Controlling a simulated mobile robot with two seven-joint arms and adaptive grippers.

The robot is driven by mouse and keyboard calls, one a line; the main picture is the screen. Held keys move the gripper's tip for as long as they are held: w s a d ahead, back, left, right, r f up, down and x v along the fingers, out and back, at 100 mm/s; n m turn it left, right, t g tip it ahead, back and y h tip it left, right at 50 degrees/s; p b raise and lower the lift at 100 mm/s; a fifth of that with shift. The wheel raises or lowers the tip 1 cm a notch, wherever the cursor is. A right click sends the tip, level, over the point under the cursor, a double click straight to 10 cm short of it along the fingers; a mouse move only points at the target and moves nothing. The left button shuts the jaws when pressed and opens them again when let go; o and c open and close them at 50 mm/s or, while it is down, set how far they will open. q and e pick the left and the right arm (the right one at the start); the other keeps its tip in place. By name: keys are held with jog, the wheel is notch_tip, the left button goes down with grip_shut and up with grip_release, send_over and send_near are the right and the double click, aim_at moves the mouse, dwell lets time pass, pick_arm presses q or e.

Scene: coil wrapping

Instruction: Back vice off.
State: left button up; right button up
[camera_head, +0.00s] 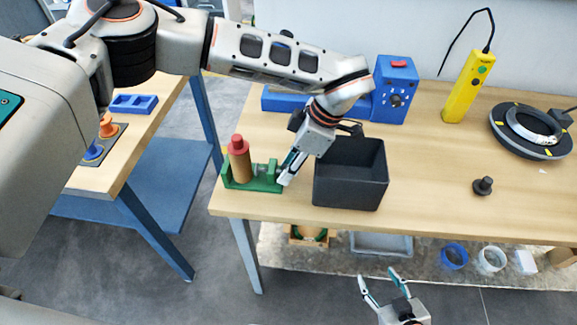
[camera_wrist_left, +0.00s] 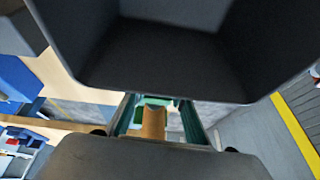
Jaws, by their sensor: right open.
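The green vice (camera_head: 265,184) stands at the left front of the wooden table. A brown cylinder (camera_head: 240,167) with a red top stands upright in it. A grey screw part (camera_head: 262,170) shows at the vice's right side. My left gripper (camera_head: 285,172) reaches down at the vice's right end, close to the screw. In the left wrist view my left gripper's fingers (camera_wrist_left: 158,112) are apart, with the cylinder (camera_wrist_left: 153,122) and green vice (camera_wrist_left: 155,101) seen between them. Whether they touch the vice is hidden. My right gripper (camera_head: 377,275) is open and empty, low before the table.
A dark open bin (camera_head: 349,202) stands right beside my left gripper and fills much of the left wrist view. A blue box (camera_head: 395,90), a yellow handheld device (camera_head: 467,88), a black ring (camera_head: 530,146) and a small dark knob (camera_head: 483,186) are further right. The table's right front is mostly clear.

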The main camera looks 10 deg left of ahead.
pick_arm(q)
jog(key=shift+s+n+t+b, duration=0.2)
jog(key=shift+n+t+b, duration=0.1)
jog(key=shift+t, duration=1.1)
jog(key=o, duration=1.1)
jog(key=shift+r, duration=0.1)
jog(key=v, duration=1.1)
jog(key=shift+d+r, duration=0.15)
jog(key=shift+r, duration=0.2)
